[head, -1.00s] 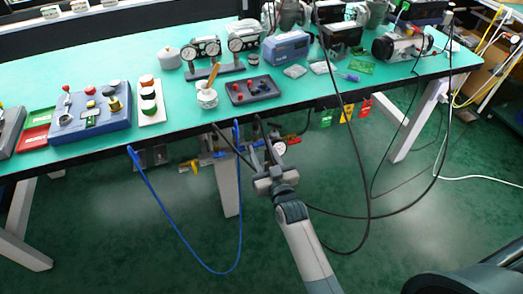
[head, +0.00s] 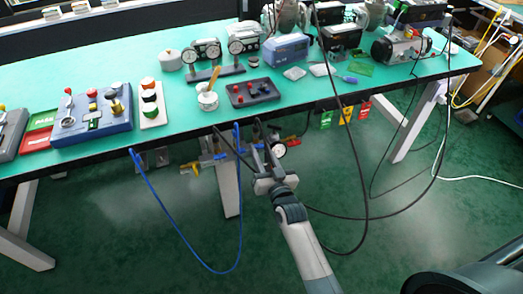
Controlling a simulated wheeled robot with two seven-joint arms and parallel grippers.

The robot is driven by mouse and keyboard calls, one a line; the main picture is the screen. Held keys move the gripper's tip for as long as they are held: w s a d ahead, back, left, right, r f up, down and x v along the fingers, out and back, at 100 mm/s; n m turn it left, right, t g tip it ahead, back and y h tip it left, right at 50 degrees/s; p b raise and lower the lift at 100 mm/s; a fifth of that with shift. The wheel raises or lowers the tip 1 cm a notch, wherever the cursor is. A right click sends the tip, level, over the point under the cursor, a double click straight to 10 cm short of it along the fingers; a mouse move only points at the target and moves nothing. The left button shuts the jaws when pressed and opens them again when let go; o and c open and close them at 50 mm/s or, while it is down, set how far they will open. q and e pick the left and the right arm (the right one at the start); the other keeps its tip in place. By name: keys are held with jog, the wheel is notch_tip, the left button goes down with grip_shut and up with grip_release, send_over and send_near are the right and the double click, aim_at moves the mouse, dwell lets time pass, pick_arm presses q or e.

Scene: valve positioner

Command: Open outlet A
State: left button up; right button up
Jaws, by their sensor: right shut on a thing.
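Under the table's front edge hangs a row of air fittings with a yellow handle (head: 190,167), a blue hose (head: 238,200), a small round gauge (head: 279,149) and a red part (head: 293,141) beside it. My right gripper (head: 263,152) reaches up from below to these fittings, just left of the gauge. It is shut on a small fitting part there, mostly hidden by its fingers. I cannot tell which handle belongs to outlet A, as no label is legible. My left gripper is not in view.
The green table (head: 330,88) carries a blue control box (head: 95,120), a twin-gauge stand (head: 215,75) and a dark tray with red knobs (head: 253,92). Black cables hang right of my right arm. Green, yellow and red tags (head: 345,115) hang from the edge.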

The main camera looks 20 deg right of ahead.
jog(key=m+p, duration=0.1)
jog(key=m, duration=0.2)
jog(key=shift+m, duration=0.3)
jog(key=m+p, duration=0.1)
jog(key=m, duration=0.2)
jog(key=shift+m, duration=0.3)
jog(key=m, duration=0.3)
jog(key=shift+f+m, duration=0.1)
jog(key=shift+m, duration=0.2)
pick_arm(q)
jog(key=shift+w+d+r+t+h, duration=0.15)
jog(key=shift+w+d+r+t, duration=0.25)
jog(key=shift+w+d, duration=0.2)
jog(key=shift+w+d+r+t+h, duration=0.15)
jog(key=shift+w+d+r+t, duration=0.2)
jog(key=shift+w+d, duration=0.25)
pick_arm(e)
jog(key=shift+m, duration=2.2)
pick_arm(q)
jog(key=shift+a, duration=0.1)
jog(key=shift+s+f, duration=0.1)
pick_arm(e)
jog(key=o, duration=0.8)
jog(key=shift+c, duration=0.2)
